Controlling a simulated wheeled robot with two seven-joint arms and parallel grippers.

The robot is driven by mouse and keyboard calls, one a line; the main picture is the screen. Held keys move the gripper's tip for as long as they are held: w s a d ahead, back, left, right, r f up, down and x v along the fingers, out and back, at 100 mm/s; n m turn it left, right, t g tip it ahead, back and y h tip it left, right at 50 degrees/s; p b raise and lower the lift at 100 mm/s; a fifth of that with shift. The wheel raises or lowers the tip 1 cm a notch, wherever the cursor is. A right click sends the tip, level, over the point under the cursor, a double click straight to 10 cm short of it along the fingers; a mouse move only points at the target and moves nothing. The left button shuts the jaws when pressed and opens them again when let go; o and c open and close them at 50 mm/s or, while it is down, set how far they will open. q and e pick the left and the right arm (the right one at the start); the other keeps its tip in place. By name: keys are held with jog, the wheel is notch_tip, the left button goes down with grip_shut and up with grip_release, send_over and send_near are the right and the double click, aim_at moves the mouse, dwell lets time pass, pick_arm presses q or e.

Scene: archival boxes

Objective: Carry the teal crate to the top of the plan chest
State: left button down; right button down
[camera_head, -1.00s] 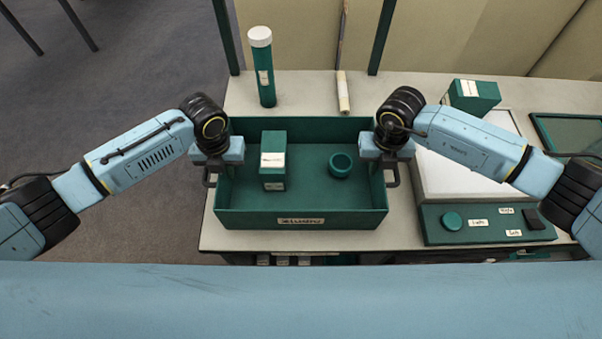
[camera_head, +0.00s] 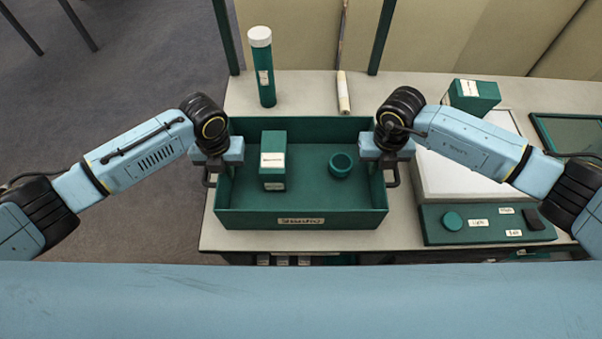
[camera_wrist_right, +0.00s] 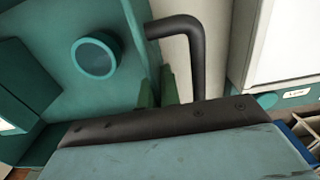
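The teal crate (camera_head: 300,218) is an open box with a label on its front wall, standing level on the pale top. Inside it are a green box (camera_head: 272,180) with a white label and a small round teal pot (camera_head: 340,165). My left gripper (camera_head: 210,172) is at the crate's left side wall, by a dark handle. My right gripper (camera_head: 388,172) is at the right side wall, by the other dark handle (camera_wrist_right: 197,60). In the right wrist view, the crate wall and handle lie right at the gripper. Neither view shows clearly whether the fingers are closed.
A teal tube (camera_head: 266,80) with a white cap stands behind the crate. A rolled paper (camera_head: 343,95) lies behind it. To the right are a white panel with a teal front strip (camera_head: 480,238), a green box (camera_head: 470,97) and a framed green panel (camera_head: 575,130). Grey floor lies left.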

pick_arm(q)
jog(key=shift+w+r, duration=0.1)
jog(key=shift+r, duration=0.05)
pick_arm(e)
jog(key=shift+w+r, duration=0.1)
jog(key=shift+r, duration=0.05)
dwell(0.4)
